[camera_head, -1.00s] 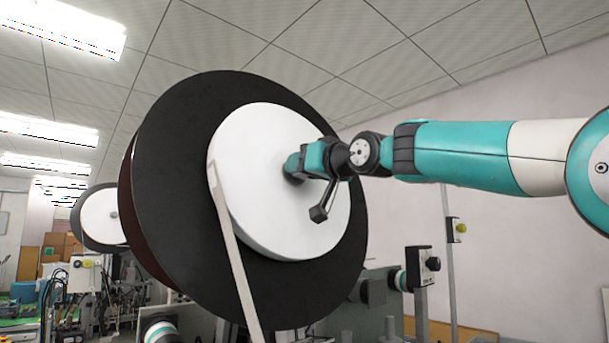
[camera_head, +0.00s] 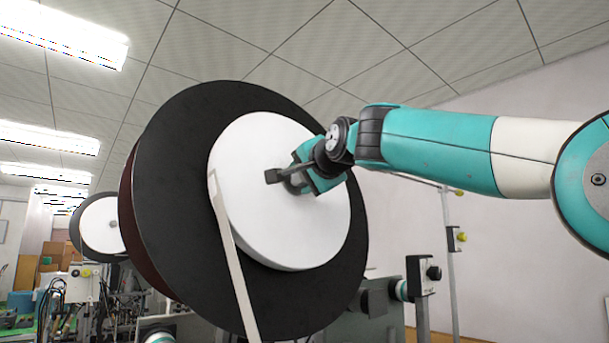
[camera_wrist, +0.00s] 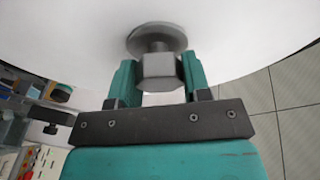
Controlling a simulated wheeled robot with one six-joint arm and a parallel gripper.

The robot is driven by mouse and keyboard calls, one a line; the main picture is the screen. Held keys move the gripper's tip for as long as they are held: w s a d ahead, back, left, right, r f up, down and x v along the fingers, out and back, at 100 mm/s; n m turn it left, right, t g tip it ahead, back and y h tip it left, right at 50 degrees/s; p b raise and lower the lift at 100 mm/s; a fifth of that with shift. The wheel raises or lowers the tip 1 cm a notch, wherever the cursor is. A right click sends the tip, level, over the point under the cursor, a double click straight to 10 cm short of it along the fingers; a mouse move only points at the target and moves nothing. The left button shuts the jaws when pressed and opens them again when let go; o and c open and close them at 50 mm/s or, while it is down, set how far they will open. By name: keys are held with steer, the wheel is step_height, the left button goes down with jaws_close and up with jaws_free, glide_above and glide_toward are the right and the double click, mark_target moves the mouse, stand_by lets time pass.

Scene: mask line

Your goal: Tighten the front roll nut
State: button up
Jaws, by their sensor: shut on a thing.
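The front roll (camera_head: 235,170) is a large black disc with a white round face (camera_head: 255,205). The front roll nut (camera_wrist: 158,72) is a grey hexagonal piece with a round flange at the roll's centre. In the wrist view it sits between the two teal fingers of my gripper (camera_wrist: 158,80), which is shut on it. In the head view my gripper (camera_head: 300,178) is at the centre of the white face, and its body mostly hides the nut.
A pale strip (camera_head: 232,265) runs down from the white face. A second, smaller roll (camera_head: 101,225) stands behind at the left, above machinery. A post with a yellow-green knob (camera_head: 462,237) and a boxed unit (camera_head: 424,272) stand at the right.

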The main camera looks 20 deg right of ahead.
steer(key=m+g+p, duration=0.1)
steer(key=m, duration=0.3)
steer(key=shift+m+h, duration=0.3)
steer(key=shift+m, duration=0.1)
steer(key=shift+m+g+p, duration=0.4)
steer(key=shift+m+g, duration=0.3)
steer(key=shift+m, duration=0.8)
steer(key=o, duration=0.9)
steer(key=shift+o, duration=0.2)
